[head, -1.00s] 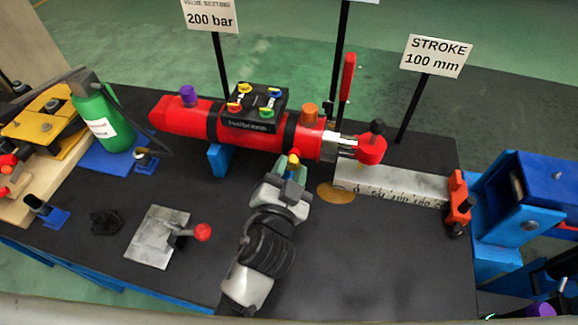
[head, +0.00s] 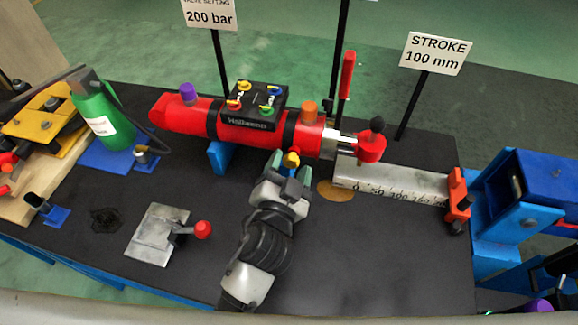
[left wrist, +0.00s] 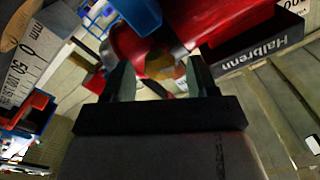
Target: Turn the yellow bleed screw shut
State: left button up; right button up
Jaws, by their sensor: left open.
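The yellow bleed screw (head: 291,159) is on the near side of the red cylinder (head: 310,142), below the orange cap. My left gripper (head: 289,170) is in front of it with its fingers open, one on each side of the screw head. In the left wrist view the screw (left wrist: 166,67) shows dark yellow against the red body, between the open fingertips of the left gripper (left wrist: 160,78). I cannot tell whether the fingers touch it. My right gripper is not in view.
A black valve block (head: 253,108) sits on top of the cylinder. A steel ruler bar (head: 390,184) lies to the right, and a metal plate (head: 150,238) with a red-knobbed lever is at the left. A green bottle (head: 103,118) stands further left. The black table front is largely clear.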

pick_arm(q)
jog(key=shift+s, duration=0.1)
jog(key=s+a+b, duration=0.2)
jog(key=s, duration=0.8)
jog(key=shift+s+b, duration=0.2)
jog(key=shift+b, duration=0.2)
